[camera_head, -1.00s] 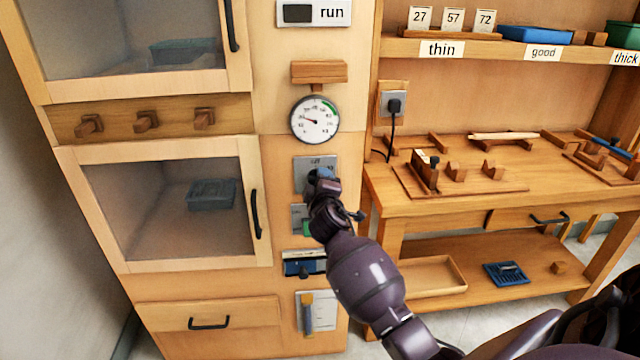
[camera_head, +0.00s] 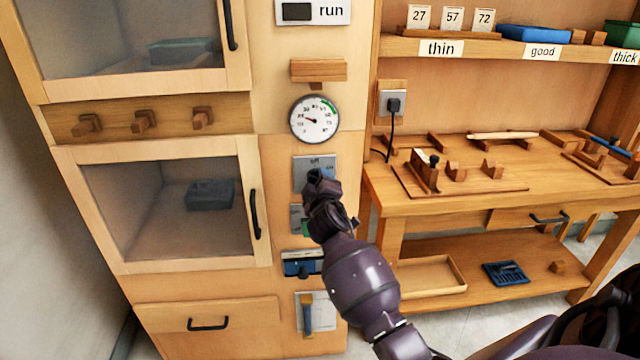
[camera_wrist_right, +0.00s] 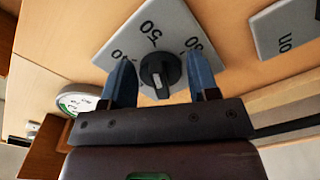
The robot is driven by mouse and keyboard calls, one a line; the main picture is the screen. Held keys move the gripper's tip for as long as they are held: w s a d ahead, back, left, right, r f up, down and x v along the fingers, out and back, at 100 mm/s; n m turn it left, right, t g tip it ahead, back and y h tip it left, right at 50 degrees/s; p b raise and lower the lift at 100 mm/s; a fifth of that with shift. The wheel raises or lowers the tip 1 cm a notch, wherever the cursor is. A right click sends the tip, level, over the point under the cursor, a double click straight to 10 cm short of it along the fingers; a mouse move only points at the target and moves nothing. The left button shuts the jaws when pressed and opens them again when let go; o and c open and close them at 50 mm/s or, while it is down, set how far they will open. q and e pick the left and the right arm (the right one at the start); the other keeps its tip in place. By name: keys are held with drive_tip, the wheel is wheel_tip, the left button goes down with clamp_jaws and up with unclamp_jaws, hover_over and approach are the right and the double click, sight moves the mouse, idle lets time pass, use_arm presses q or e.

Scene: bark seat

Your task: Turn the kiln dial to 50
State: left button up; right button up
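The kiln dial is a black knob (camera_wrist_right: 160,72) with a white mark on a grey square plate (camera_wrist_right: 150,30), seen close up in the right wrist view. In the head view, my right gripper (camera_head: 322,185) is in front of the plate (camera_head: 302,172) and hides the knob. My left gripper is not in view.
A round gauge (camera_head: 314,119) and a wooden block (camera_head: 318,71) are above the plate. A smaller plate with green (camera_head: 298,218) and a blue-black holder (camera_head: 302,264) are below. A workbench (camera_head: 440,205) stands to the right.

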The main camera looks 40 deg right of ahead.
drive_tip(key=shift+o, duration=1)
drive_tip(key=shift+s, duration=0.15)
drive_tip(key=p+v, duration=0.1)
drive_tip(key=v, duration=0.9)
drive_tip(key=shift+s+a, duration=0.2)
drive_tip(key=shift+a, duration=0.05)
